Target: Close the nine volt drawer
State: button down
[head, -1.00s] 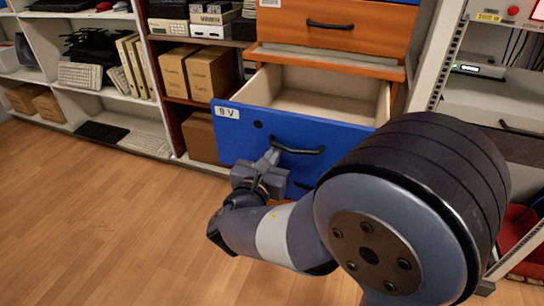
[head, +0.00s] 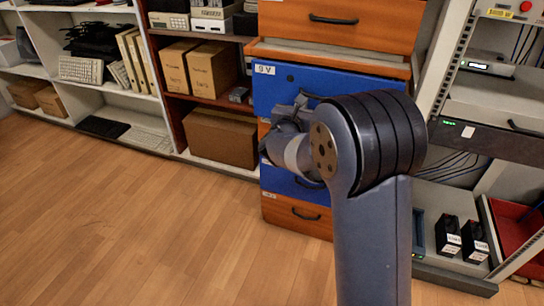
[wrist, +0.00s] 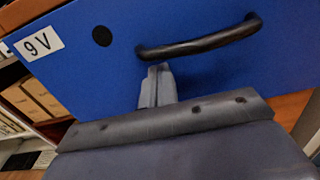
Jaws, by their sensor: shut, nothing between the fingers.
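The nine volt drawer (head: 272,92) has a blue front with a white "9 V" label and a dark round spot. Contact is hard to judge. In the head view my gripper (head: 300,101) is partly hidden by my arm.
An orange drawer (head: 345,30) is above, another orange drawer (head: 290,213) at the bottom. A brown shelf with cardboard boxes (head: 220,137) stands left, an equipment rack (head: 490,120) right. The wooden floor (head: 130,230) at front left is clear.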

jog(key=x, duration=0.3)
jog(key=shift+r, duration=0.2)
dwell(0.4)
